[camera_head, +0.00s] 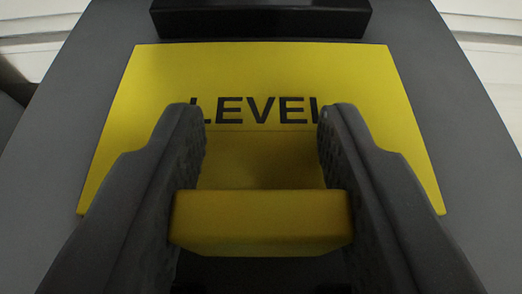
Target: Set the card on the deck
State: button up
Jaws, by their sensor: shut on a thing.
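The card (262,72) is a flat yellow plate with "LEVEL" in black letters, filling the middle of the view. A thick yellow tab (262,222) rises toward me in front of the lettering and looks like part of the card. My gripper (262,140) is shut on this tab, one dark ribbed finger on each side. The fingertips cover the ends of the word. The card lies over the grey deck (70,110), which shows past its left, right and far edges. I cannot tell whether the card touches the deck.
A black block (262,20) stands beyond the card's far edge, close to it. Pale ribbed surfaces (35,40) show past the deck in the upper corners. Bare grey deck shows on both sides of the card.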

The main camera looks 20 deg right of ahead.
jog(key=shift+f, duration=0.25)
jog(key=o, duration=1)
jog(key=shift+o, duration=0.2)
jog(key=shift+r, duration=0.1)
jog(key=b+v, duration=0.2)
jog(key=v, duration=1.1)
jog(key=shift+s+b, duration=0.3)
jog(key=shift+s, duration=0.05)
